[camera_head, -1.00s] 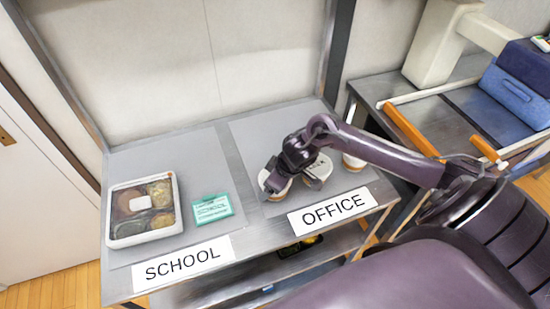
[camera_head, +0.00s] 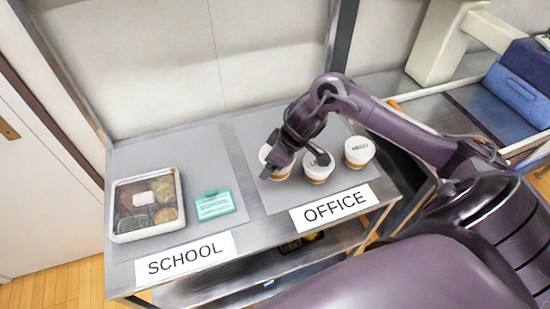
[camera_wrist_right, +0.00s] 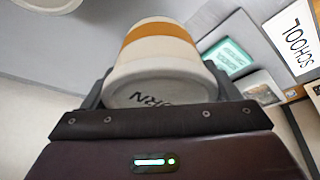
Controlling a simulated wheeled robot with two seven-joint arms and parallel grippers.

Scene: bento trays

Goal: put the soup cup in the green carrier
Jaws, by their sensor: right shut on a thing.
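My right gripper (camera_head: 296,162) is shut on a white soup cup (camera_head: 277,160) with an orange band, over the grey OFFICE mat. In the right wrist view the cup (camera_wrist_right: 165,50) sits between the jaws, tilted, with its lid lettering partly hidden; "ORN" is readable. In the head view a dark finger covers part of the cup. I cannot recognise a green carrier in either view. My left gripper is out of view.
Two similar cups stand on the OFFICE mat: one (camera_head: 318,174) close beside the gripper, another (camera_head: 359,150) farther right. A green lettered card (camera_head: 213,205) and a filled bento tray (camera_head: 120,237) lie left. A blue case (camera_head: 517,95) rests on the right-hand table.

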